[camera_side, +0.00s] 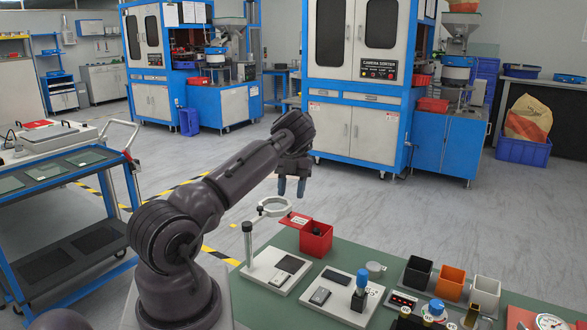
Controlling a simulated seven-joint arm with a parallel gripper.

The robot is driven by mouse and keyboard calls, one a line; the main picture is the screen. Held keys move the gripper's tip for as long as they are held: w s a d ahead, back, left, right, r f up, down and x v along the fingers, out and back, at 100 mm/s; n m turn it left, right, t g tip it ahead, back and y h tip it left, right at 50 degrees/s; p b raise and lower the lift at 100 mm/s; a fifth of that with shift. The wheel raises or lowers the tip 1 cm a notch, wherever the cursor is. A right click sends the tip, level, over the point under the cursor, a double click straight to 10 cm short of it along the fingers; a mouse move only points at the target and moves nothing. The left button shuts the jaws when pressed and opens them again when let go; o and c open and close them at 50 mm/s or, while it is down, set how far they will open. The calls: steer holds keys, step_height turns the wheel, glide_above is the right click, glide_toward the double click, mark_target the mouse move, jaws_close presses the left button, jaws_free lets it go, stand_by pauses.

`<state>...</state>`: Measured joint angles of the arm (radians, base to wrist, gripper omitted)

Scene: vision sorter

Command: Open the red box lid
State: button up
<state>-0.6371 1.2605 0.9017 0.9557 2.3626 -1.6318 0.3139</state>
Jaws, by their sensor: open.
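The red box (317,243) stands on the green tabletop near its far edge. Its red lid (289,222), with a pale label, sticks out at the box's upper left, and the box's top looks open. A small dark thing (316,231) shows inside the box. My gripper (291,189) hangs above and slightly left of the box and lid, pointing down. Its fingers are open and empty, apart from the lid in the picture. The exact gap between the fingertips and the lid is hard to judge.
A white plate with a blue-topped knob (361,282) is in front. Black (417,273), orange (450,282) and white (486,292) bins stand to the right. Several gauges and small parts crowd the front right.

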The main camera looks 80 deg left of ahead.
steer(key=v, duration=0.9)
stand_by(0.3)
